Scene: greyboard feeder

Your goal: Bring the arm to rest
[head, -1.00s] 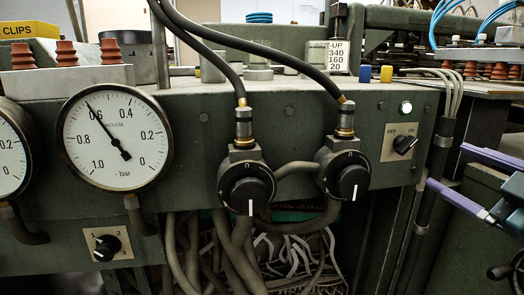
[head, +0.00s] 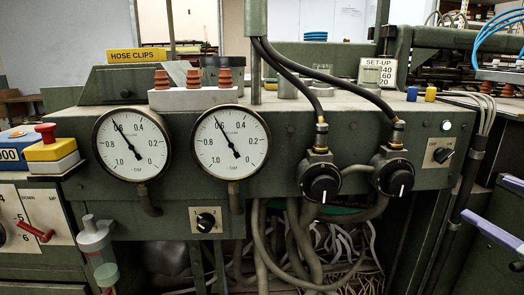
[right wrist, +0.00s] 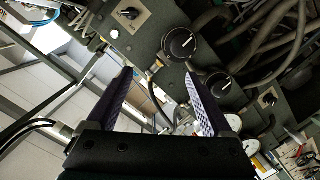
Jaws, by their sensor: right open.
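My right gripper (head: 482,196) shows at the right edge of the head view, its two purple-lined fingers apart with nothing between them. It is right of and below the OFF/ON switch (head: 442,155), clear of the panel in the picture. In the right wrist view the open fingers (right wrist: 158,74) stand either side of a gap, with the machine's panel and knobs behind. The lit white lamp (head: 446,125) sits above the switch. Most of my right arm is outside the head view. My left gripper is not in view.
The machine front carries two vacuum gauges (head: 232,143), two black knobs (head: 321,183) with hoses, and a small selector switch (head: 206,222). A red button on a yellow box (head: 50,144) stands at the left. Loose hoses (head: 300,240) hang below the panel.

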